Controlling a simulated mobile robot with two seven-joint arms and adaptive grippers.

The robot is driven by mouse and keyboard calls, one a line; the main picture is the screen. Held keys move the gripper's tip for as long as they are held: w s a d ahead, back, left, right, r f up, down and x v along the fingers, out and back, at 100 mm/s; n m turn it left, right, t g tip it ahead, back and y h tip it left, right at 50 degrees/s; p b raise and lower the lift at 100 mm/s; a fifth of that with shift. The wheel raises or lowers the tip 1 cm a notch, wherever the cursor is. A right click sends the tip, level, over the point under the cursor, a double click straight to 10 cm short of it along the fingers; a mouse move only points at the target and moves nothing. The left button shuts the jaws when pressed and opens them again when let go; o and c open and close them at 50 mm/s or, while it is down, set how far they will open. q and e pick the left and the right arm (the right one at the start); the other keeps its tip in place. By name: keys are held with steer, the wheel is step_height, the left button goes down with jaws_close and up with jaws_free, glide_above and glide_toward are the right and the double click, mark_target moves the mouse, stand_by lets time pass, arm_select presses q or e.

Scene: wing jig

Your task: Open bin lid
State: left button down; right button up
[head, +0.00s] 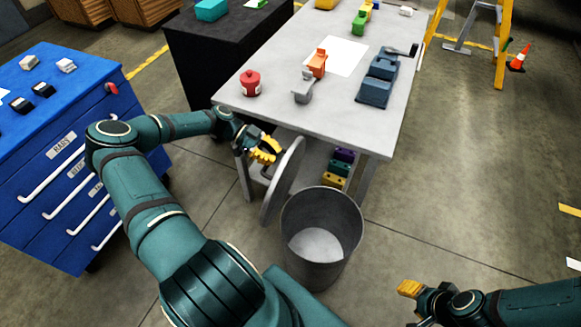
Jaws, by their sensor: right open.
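The grey round bin (321,245) stands on the floor in front of the table, its mouth uncovered and its inside visible. Its grey disc lid (281,187) stands steeply tilted, almost on edge, at the bin's left side. My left gripper (268,150) has its yellow fingers at the upper left face of the lid, touching or very close to it. I cannot tell whether they grip anything. My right gripper (408,288) is open and empty, low at the right, apart from the bin.
A grey worktable (330,120) stands behind the bin, with a red container (250,83), an orange-and-grey tool and blue blocks on top. Coloured bins (336,170) sit beneath it. A blue drawer cabinet (50,170) stands left.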

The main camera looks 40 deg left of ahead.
arm_select(q)
steer(key=shift+s+a+f+b, duration=0.15)
steer(key=shift+a+b, duration=0.15)
steer(key=shift+a, duration=0.35)
steer(key=shift+s+a+b, duration=0.2)
steer(key=shift+a+b, duration=0.15)
steer(key=shift+a, duration=0.3)
steer(key=shift+s+a+f+b, duration=0.15)
steer(key=shift+a+b, duration=0.15)
steer(key=shift+a, duration=0.35)
arm_select(e)
steer(key=shift+s+a+f, duration=0.1)
steer(key=shift+s+f, duration=0.1)
steer(key=shift+f, duration=0.45)
steer(key=shift+s+f, duration=0.15)
steer(key=shift+f, duration=0.5)
